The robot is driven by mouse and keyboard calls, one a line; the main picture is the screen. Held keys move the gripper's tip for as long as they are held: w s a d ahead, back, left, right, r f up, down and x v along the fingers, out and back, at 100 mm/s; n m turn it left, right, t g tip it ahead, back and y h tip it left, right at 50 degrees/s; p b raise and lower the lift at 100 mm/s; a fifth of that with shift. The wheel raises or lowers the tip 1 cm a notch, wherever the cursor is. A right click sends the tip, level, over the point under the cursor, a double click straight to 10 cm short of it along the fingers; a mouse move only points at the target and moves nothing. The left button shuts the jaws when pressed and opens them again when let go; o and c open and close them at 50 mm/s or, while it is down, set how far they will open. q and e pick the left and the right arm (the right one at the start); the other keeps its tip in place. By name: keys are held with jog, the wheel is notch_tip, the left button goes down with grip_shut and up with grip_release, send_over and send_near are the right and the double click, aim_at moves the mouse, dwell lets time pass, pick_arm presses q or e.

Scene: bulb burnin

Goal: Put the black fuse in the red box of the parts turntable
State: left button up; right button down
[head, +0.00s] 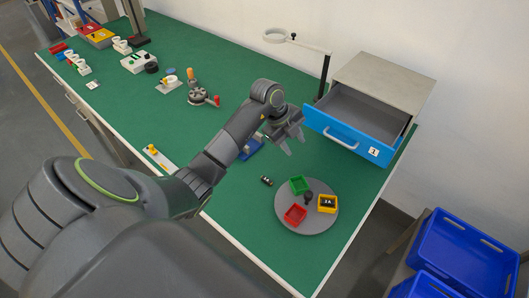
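A small black fuse (267,181) with pale markings lies on the green tabletop, just left of the parts turntable. The turntable (318,223) is a grey disc carrying a red box (294,215) at its front left, a green box (298,185) at the back and a yellow box (327,204) marked "3A" at the right. A dark knob (308,198) stands at its middle. The red box looks empty. My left gripper (295,146) is open and empty, above the table behind the fuse and turntable, near the drawer. My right gripper is not in view.
A grey cabinet (391,73) has its blue-fronted drawer (346,134), marked "1", pulled open beside my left gripper. A lamp-like ring stand (325,72) stands behind. A blue part (252,147) lies beside my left arm. Blue crates (462,252) stand right of the table.

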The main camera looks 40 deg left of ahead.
pick_arm(q)
jog(key=s+a+n+g+y, duration=0.2)
jog(key=s+a+g+y, duration=0.1)
jog(key=a, duration=0.2)
jog(key=b, duration=1.2)
send_over(269, 181)
jog(key=shift+y, duration=0.3)
notch_tip(269, 181, down, 13)
jog(key=shift+w+f, duration=0.1)
jog(key=shift+w, duration=0.05)
jog(key=shift+f, duration=2.4)
grip_shut()
